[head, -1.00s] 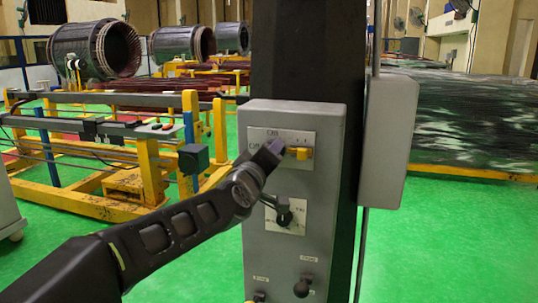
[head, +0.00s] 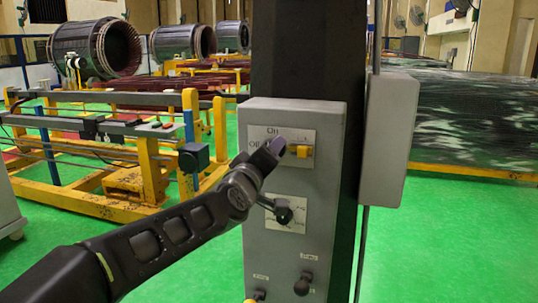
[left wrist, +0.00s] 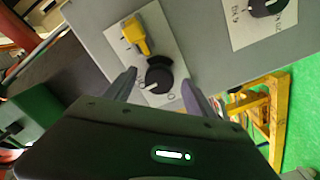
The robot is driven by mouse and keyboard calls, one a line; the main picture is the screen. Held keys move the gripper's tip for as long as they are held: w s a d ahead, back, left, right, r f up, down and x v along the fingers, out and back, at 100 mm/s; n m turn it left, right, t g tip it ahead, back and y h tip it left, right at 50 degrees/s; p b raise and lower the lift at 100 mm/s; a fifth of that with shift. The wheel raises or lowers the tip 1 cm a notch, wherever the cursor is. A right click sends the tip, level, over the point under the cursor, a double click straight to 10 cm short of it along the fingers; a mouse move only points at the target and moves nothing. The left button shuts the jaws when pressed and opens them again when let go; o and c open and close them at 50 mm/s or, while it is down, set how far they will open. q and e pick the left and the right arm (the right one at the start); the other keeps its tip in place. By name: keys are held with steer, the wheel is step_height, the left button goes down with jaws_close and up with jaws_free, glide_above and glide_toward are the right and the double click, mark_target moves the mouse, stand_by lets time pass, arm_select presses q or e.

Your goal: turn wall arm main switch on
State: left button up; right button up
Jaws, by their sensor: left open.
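The grey control box (head: 262,230) stands on a dark column in the head view. Its upper plate, marked On and Off, carries a yellow handle (head: 303,151). The left wrist view shows this yellow handle (left wrist: 136,36) beside a round black knob (left wrist: 155,80) with a white pointer line. My left gripper (head: 274,150) is at the upper plate, just left of the yellow handle. In the left wrist view my left gripper (left wrist: 158,78) is open, with its fingers on either side of the black knob. I cannot tell whether they touch it. My right gripper is out of view.
A lower plate with a black knob (head: 284,211) sits below my gripper, and a dark lever (head: 303,285) is near the box's bottom. A second grey box (head: 388,142) is on the column's right. Yellow frames (head: 150,150) stand left; green floor is open right.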

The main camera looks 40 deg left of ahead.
arm_select(q)
steer(key=v, duration=0.6)
steer(key=shift+s, duration=0.1)
stand_by(0.4)
